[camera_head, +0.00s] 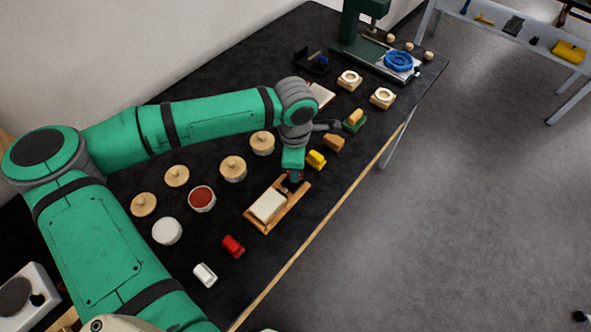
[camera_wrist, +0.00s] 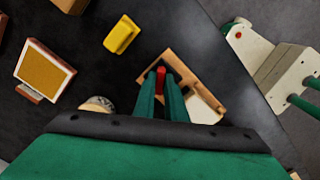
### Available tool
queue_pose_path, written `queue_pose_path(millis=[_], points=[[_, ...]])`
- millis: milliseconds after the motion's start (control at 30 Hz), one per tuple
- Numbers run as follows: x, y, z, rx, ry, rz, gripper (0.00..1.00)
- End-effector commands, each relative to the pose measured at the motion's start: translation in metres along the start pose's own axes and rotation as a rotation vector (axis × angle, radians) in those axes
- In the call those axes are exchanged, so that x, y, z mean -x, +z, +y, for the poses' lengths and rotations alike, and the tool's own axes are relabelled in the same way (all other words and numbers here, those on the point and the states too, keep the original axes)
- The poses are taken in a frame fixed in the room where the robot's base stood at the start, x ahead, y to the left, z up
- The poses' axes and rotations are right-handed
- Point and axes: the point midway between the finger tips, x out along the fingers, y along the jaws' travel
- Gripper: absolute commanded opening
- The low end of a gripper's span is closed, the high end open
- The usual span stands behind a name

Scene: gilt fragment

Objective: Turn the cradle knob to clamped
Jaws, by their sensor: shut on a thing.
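The cradle (camera_head: 283,209) is a wooden frame on the black bench in front of me, with a flat off-white slab (camera_head: 267,205) lying in it. It also shows in the wrist view (camera_wrist: 190,74), partly hidden behind my fingers. My gripper (camera_head: 292,177) points down at the cradle's far end. In the wrist view, my two green fingers (camera_wrist: 161,84) close around a small red knob (camera_wrist: 161,72) on the cradle. The knob is mostly covered by the fingers, and its turn position cannot be read.
A yellow block (camera_head: 316,160) stands close beyond my gripper. Round wooden-lidded pots (camera_head: 233,168) and a red-filled pot (camera_head: 202,198) lie to the left. Red (camera_head: 233,246) and white (camera_head: 205,275) blocks sit nearer. A green press (camera_head: 362,25) stands at the far end.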

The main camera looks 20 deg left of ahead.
Motion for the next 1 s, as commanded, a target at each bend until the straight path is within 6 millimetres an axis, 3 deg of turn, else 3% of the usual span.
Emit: queue_pose_path(millis=[600, 1000], points=[[0.0003, -0.0034, -0.0016, 0.579, -0.003, 0.009, 0.00], [-0.0001, -0.0031, -0.0021, 0.849, -0.003, 0.009, 0.00]])
